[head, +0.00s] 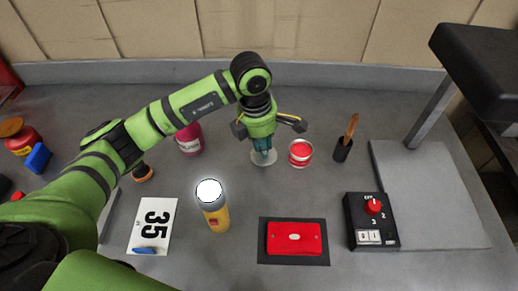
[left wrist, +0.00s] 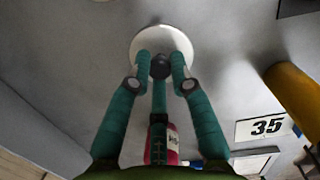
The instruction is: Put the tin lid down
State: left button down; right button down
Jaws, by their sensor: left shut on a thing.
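The tin lid (head: 264,158) is a pale round disc with a dark round knob, which shows in the left wrist view (left wrist: 160,66). My left gripper (head: 262,149) points down and is shut on the knob, with its teal fingers around it. The lid is just left of a small open tin (head: 300,153) with red inside and a pale rim; the two are apart. I cannot tell whether the lid touches the grey bench or hangs a little above it. My right gripper is not in view.
A pink tin (head: 189,140) stands left of the gripper. A cup with a brush (head: 343,150) stands right. Bare bench surrounds the lid.

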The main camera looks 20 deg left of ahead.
aim_at(260, 154)
pick_arm(q)
jog(key=shift+a+f, duration=0.15)
jog(key=shift+a, duration=0.2)
jog(key=shift+f, duration=0.3)
notch_tip(260, 154, down, 3)
jog(key=shift+f+p, duration=0.15)
jog(key=shift+p, duration=0.75)
jog(key=shift+f, duration=0.15)
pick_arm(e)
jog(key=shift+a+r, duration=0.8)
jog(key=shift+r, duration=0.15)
pick_arm(q)
jog(key=shift+f+b, duration=0.25)
jog(key=shift+b, duration=0.05)
jog(key=c, duration=1.1)
grip_release()
jog(key=shift+r, duration=0.1)
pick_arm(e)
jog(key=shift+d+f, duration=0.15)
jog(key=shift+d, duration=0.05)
